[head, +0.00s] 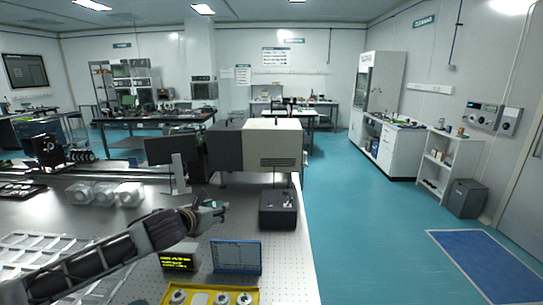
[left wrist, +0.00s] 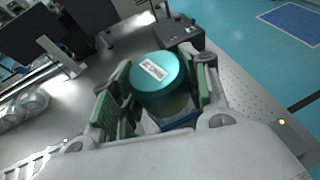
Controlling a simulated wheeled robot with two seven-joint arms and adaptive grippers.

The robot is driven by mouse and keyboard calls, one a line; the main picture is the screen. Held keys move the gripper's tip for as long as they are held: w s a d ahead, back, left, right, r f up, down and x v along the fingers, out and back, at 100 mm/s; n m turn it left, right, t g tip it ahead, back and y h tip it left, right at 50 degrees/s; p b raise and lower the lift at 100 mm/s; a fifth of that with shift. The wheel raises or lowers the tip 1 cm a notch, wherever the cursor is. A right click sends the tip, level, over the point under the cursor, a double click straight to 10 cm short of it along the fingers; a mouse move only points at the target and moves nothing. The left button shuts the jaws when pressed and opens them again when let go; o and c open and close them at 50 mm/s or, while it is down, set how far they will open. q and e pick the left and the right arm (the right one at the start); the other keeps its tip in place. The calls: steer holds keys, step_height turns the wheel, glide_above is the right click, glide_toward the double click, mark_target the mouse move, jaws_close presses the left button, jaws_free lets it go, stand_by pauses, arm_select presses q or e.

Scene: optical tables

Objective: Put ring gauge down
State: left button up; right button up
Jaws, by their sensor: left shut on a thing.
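My left gripper (head: 212,211) reaches in from the left over the perforated optical table (head: 125,207). In the left wrist view its green-padded fingers (left wrist: 160,97) are shut on the ring gauge (left wrist: 153,72), which shows as a round piece with a flat teal top, a white label and a duller olive side. The piece's underside is hidden, and I cannot see a hole through it. In the head view the held piece is too small to make out clearly. The gripper appears to be above the table. My right gripper is not in view.
A dark box (head: 278,212) stands right of the gripper, near the table's right edge. A monitor (head: 171,150) and clear containers (head: 104,194) stand behind.

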arm_select(q)
steer(key=shift+s+d+r, duration=0.2)
steer(key=shift+s+r, duration=0.3)
steer(key=shift+s+a+r+n+y, duration=0.1)
steer(key=shift+s+r+n+y, duration=0.05)
steer(key=shift+s+n+y, duration=0.25)
steer(key=s+a+f+y, duration=0.1)
steer(key=s+f, duration=0.4)
steer(key=f, duration=0.3)
steer(key=s+a+f+n+y, duration=0.1)
steer(key=s+a+f, duration=0.1)
steer(key=s+f, duration=0.3)
steer(key=s+a+f+n, duration=0.1)
steer(key=s+f, duration=0.4)
steer(key=f, duration=0.8)
steer(key=shift+s+a+t+y, duration=0.15)
steer(key=shift+s+t+y, duration=0.2)
steer(key=shift+t+y, duration=0.05)
steer(key=shift+w, duration=0.1)
